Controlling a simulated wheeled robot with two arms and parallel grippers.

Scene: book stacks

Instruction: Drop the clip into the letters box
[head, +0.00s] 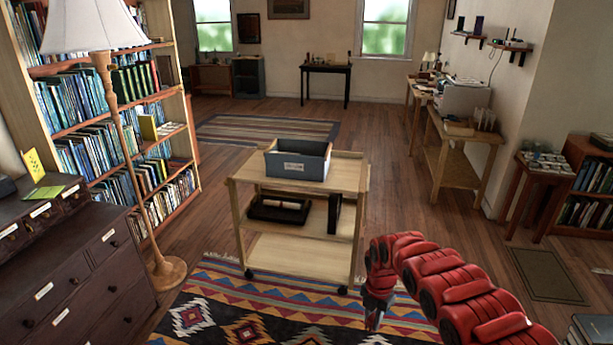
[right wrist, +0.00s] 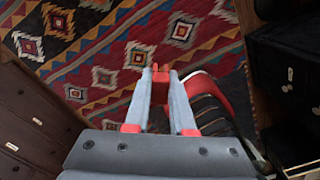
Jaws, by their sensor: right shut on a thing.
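The letters box (head: 313,167) is an open grey-blue box with a white label on its front. It stands upright on the top shelf of a light wooden cart in the middle of the head view. My right gripper (head: 374,318) points down over the patterned rug, in front of the cart and to the right, apart from the box. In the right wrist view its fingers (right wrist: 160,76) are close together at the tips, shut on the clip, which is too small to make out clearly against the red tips. My left gripper is not in view.
The wooden cart (head: 345,172) has dark items on its lower shelf. A floor lamp (head: 165,268), a dark chest of drawers (head: 88,255) and a tall bookcase (head: 160,95) stand on the left. Side tables line the right wall. The rug (head: 255,305) before the cart is clear.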

